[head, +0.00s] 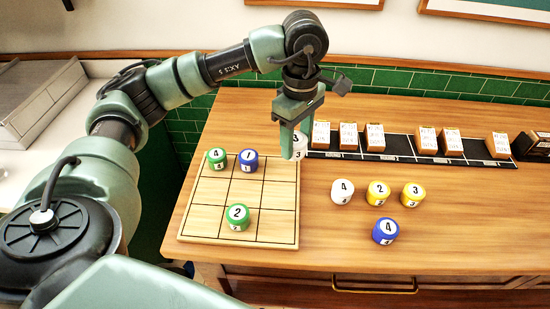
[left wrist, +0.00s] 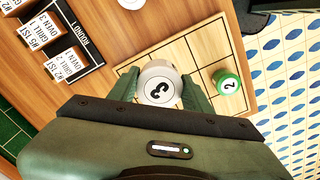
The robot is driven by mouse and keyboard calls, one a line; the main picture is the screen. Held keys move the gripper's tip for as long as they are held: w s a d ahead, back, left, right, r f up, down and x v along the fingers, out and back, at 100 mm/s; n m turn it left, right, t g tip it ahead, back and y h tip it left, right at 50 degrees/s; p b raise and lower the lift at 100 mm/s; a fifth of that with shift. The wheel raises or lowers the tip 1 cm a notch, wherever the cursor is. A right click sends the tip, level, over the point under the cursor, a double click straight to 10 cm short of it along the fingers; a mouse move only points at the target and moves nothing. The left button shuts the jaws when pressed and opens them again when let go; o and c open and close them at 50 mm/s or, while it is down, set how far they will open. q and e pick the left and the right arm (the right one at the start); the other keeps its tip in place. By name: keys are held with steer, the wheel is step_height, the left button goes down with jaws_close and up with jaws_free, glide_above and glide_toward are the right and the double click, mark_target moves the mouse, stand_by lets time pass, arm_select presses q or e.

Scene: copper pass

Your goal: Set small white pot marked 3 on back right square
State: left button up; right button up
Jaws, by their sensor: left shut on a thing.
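The small white pot marked 3 (head: 300,148) is between the fingers of my left gripper (head: 292,146), which is shut on it. In the head view it is upright by the back right corner of the wooden grid board (head: 268,223); its height above the board is hard to tell. The left wrist view also shows the pot (left wrist: 158,85) between the fingers, with board beyond it. The back right square (head: 280,170) carries no other pot. A green pot 4 (head: 217,159) stands on the back left square, a blue pot 1 (head: 248,160) on the back middle. My right gripper is not in view.
A green pot 2 (head: 237,217) stands on the front middle square. Right of the board stand a white pot 4 (head: 341,191), yellow pots 2 (head: 378,193) and 3 (head: 412,195), and a blue pot 4 (head: 385,231). A black strip (head: 395,157) with several cards lies behind.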

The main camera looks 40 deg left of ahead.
arm_select(q)
steer(key=w+a+r+n+p, duration=0.2)
steer(key=w+a+r+n, duration=0.3)
steer(key=n, duration=0.8)
steer(key=shift+n, duration=0.5)
steer(key=f, duration=0.4)
steer(key=a+f+p, duration=0.1)
steer(key=f, duration=0.4)
steer(key=f+p, duration=0.1)
steer(key=f, duration=0.4)
steer(key=shift+s+a, duration=0.2)
steer(key=shift+s, duration=0.1)
step_height(320, 180, down, 4)
steer(key=shift+r+p, duration=0.25)
steer(key=shift+p, duration=0.35)
steer(key=shift+f, duration=0.45)
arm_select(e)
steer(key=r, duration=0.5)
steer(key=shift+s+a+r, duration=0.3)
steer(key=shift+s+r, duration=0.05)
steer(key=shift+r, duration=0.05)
arm_select(q)
steer(key=shift+f, duration=0.15)
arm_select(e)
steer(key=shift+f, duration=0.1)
arm_select(q)
steer(key=o, duration=1.5)
